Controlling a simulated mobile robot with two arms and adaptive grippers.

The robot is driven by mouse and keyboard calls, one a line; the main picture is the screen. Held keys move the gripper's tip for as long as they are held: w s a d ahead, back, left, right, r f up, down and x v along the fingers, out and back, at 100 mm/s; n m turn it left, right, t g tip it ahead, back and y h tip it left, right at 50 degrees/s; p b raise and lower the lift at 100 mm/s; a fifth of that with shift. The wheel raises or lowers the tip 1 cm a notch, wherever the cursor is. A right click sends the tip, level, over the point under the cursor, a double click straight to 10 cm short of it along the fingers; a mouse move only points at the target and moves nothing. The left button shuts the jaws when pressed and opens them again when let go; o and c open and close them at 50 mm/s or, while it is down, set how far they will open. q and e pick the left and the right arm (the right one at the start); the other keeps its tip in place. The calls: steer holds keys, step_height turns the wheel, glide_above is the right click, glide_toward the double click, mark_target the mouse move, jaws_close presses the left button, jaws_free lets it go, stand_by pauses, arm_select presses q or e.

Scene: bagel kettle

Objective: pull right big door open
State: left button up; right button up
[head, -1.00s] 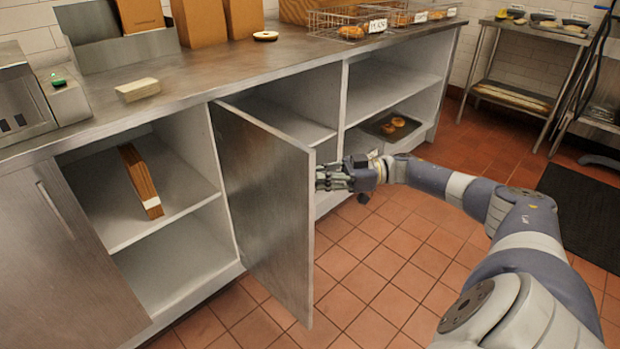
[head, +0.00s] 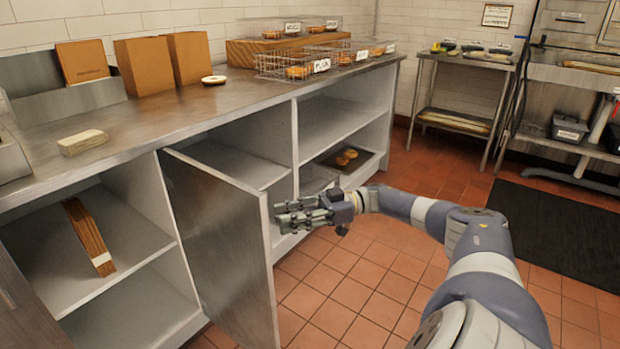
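The right big door (head: 221,252) is a grey metal panel. It stands swung out from the counter front, hinged on its left side, with shelves showing on both sides of it. My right gripper (head: 284,216) is just right of the door's free edge, at the inner side of the panel. Its fingers point left toward the door; I cannot tell whether they touch it. The fingers look spread a little, with nothing seen between them. The door's handle is not in view. My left gripper is not in view.
The steel counter (head: 190,112) carries paper bags, wire baskets and a sponge-like block (head: 82,142). A tray with bagels (head: 346,159) lies on a right shelf. Red tile floor (head: 350,290) is clear; a black mat (head: 560,235) lies right.

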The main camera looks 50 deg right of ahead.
steer(key=v, duration=0.7)
stand_by(0.6)
